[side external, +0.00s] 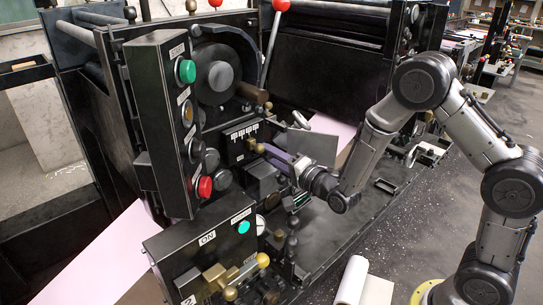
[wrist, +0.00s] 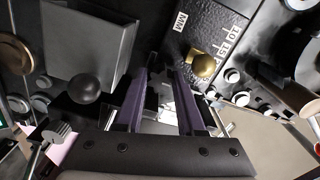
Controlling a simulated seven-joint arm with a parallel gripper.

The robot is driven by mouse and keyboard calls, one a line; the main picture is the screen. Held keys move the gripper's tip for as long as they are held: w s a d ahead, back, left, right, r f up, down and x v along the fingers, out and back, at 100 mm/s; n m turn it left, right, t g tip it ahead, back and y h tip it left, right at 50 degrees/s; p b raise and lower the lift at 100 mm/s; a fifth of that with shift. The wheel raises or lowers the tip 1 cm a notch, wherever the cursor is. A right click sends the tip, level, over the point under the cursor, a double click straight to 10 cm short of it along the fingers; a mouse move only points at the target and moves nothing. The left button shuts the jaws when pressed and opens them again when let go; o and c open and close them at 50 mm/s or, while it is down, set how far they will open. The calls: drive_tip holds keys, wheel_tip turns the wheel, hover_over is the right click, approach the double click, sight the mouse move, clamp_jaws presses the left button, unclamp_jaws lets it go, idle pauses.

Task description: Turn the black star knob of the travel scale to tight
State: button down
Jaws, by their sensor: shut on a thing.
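The travel scale (side external: 243,131) is a black plate with white marked labels on the machine front. In the wrist view its plate (wrist: 215,35) shows "MM" and numbers, with a brass knob (wrist: 203,66) at its edge. My gripper (side external: 262,149) reaches in from the right, its fingertips at the lower edge of the scale. In the wrist view my gripper (wrist: 160,72) has its two purple-grey fingers a small gap apart, on a dark part. That part is the black star knob, mostly hidden by the fingers; its points and turn angle cannot be made out.
A grey metal plate (side external: 312,146) stands close by my fingers; a black ball knob (wrist: 85,89) is on their left in the wrist view. A button box (side external: 160,115) stands left of the scale, and a lower box (side external: 205,250) in front.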

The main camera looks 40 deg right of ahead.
drive_tip(key=shift+m, duration=2.9)
drive_tip(key=c, duration=0.5)
unclamp_jaws()
drive_tip(key=shift+s, duration=0.1)
drive_tip(key=s, duration=1.3)
drive_tip(key=shift+s, duration=0.35)
